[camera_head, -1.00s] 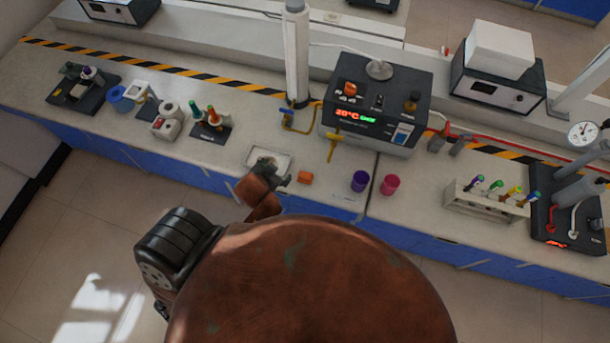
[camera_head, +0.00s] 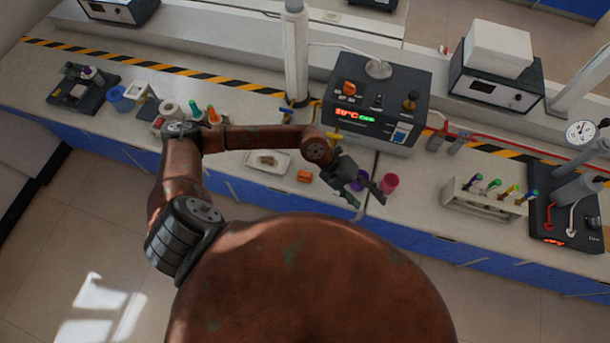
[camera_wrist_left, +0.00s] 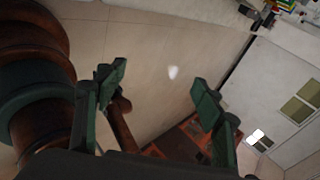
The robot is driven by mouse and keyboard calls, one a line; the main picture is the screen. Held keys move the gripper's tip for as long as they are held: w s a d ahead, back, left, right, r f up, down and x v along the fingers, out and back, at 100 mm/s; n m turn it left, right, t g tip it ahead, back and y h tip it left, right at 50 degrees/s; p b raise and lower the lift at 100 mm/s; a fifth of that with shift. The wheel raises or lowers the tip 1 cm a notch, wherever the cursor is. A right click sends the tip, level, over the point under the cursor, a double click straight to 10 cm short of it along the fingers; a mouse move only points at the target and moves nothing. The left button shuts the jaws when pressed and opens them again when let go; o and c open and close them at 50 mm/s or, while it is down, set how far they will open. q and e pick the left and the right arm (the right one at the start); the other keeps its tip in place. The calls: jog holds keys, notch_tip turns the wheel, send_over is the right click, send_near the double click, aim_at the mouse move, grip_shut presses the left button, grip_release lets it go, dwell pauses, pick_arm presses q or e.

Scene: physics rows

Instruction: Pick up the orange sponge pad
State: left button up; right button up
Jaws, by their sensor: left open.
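My left gripper (camera_head: 368,203) is open and empty. It is to the right of the pad, in front of the purple cup and near the bench's front edge. In the left wrist view the two fingers of the left gripper (camera_wrist_left: 160,95) are spread with nothing between them, and the pad does not show there. My right gripper is not in view.
A purple cup (camera_head: 359,178) is partly hidden behind my left gripper, and a pink cup (camera_head: 390,182) stands just right. A black heater box (camera_head: 345,118) is behind. A tube rack (camera_head: 480,202) stands at the right. The bench in front of the pad is clear.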

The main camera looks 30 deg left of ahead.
pick_arm(q)
jog(key=w+a+f+y, duration=0.1)
jog(key=a+f+y, duration=0.2)
jog(key=a, duration=0.4)
jog(key=w+a+f+y, duration=0.1)
jog(key=a+f+y, duration=0.2)
jog(key=a, duration=0.5)
jog(key=y, duration=0.4)
send_over(305, 175)
jog(key=shift+w+d+f+g, duration=0.2)
jog(key=shift+f+g, duration=0.1)
jog(key=shift+f, duration=0.3)
jog(key=shift+a+f, duration=0.2)
jog(key=shift+f, duration=0.7)
notch_tip(305, 175, down, 6)
jog(key=shift+s+a+r+p, duration=0.1)
jog(key=shift+p, duration=0.6)
jog(key=c, duration=1.1)
